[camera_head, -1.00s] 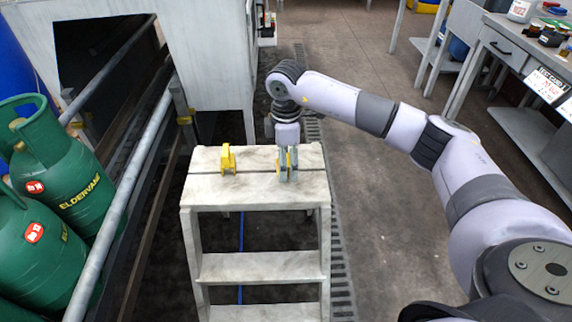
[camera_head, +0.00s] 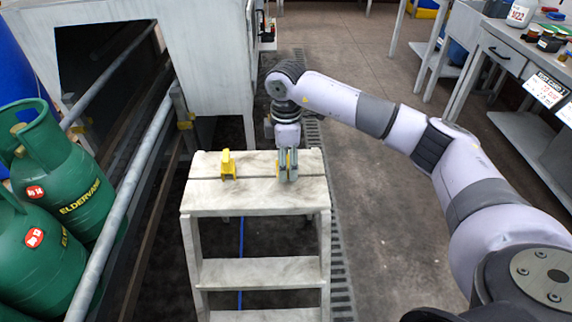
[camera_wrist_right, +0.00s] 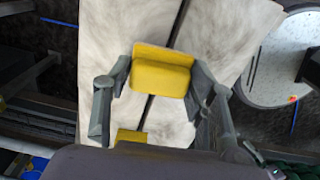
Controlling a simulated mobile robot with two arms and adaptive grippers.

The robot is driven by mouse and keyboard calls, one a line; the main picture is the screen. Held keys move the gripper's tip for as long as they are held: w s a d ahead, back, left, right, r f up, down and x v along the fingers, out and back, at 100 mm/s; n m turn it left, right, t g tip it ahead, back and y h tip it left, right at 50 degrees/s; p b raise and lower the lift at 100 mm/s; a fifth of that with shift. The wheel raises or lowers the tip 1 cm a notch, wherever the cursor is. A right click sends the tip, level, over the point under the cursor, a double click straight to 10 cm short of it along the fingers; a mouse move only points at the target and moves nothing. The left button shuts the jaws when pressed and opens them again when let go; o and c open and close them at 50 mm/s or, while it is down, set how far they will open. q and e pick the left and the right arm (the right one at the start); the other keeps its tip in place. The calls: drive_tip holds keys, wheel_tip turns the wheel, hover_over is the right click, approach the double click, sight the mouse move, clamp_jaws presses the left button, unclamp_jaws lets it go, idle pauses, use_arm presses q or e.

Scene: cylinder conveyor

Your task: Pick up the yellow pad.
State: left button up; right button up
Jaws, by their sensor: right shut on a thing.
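The yellow pad (camera_wrist_right: 162,72) is a small block with rounded edges. In the right wrist view it sits between the grey fingers of my right gripper (camera_wrist_right: 160,82), which is shut on it. In the head view my right gripper (camera_head: 287,172) points down at the right part of the top of the white step stool (camera_head: 258,198). The pad is mostly hidden there behind the fingers, with only a little yellow showing. I cannot tell whether the pad still touches the stool top. My left gripper is not in view.
A yellow bracket-like object (camera_head: 228,168) stands on the stool top, left of my right gripper. Green gas cylinders (camera_head: 75,180) stand at the left behind a grey rail (camera_head: 125,205). A workbench (camera_head: 505,57) is at the right. The floor between is open.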

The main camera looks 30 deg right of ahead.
use_arm(q)
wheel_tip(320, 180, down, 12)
drive_tip(key=p, duration=0.3)
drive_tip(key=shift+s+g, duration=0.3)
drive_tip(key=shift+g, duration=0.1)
use_arm(e)
wheel_tip(320, 180, up, 19)
drive_tip(key=shift+f, duration=0.15)
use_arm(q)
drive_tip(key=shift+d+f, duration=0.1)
